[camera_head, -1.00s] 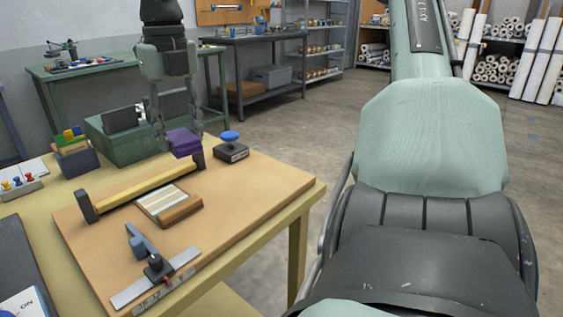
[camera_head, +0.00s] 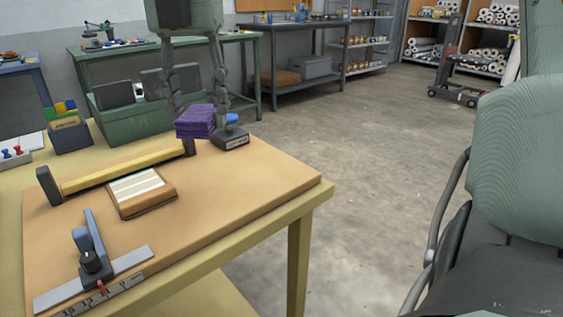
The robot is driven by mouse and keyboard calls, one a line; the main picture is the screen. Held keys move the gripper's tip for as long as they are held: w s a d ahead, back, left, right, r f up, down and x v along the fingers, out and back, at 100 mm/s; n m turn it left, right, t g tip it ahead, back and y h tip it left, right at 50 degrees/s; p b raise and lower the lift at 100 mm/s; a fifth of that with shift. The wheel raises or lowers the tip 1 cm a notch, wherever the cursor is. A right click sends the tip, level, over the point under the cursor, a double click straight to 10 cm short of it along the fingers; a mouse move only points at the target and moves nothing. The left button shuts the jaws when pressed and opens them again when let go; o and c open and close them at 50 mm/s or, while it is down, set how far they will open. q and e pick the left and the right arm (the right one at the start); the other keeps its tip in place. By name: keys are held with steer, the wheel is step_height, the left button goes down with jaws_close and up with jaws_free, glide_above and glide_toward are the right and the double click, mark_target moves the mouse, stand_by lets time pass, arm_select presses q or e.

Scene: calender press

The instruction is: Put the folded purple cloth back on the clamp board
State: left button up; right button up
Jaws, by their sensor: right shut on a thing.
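The folded purple cloth (camera_head: 195,122) is a thick stack of layers. My right gripper (camera_head: 203,110) comes down from the top and is shut on it, one finger at each side. The cloth is held above the table's far part, near the right end of a yellow bar (camera_head: 125,168). A wide tan board (camera_head: 215,200), likely the clamp board, lies on the table. It carries a grey-blue clamp (camera_head: 88,245) with a metal strip at the near left, and a small wooden block (camera_head: 140,192) with pale stripes. My left gripper is not in view.
A dark block with a blue knob (camera_head: 231,137) stands just right of the cloth, partly behind it. The yellow bar runs between two dark posts. A green box (camera_head: 130,123) stands behind. The board's right part is bare, with open floor beyond its edge.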

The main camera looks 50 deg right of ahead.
glide_above(269, 172)
step_height(269, 172, down, 6)
steer(key=shift+f, duration=0.2)
step_height(269, 172, down, 4)
steer(key=shift+r, duration=0.15)
steer(key=shift+f, duration=0.25)
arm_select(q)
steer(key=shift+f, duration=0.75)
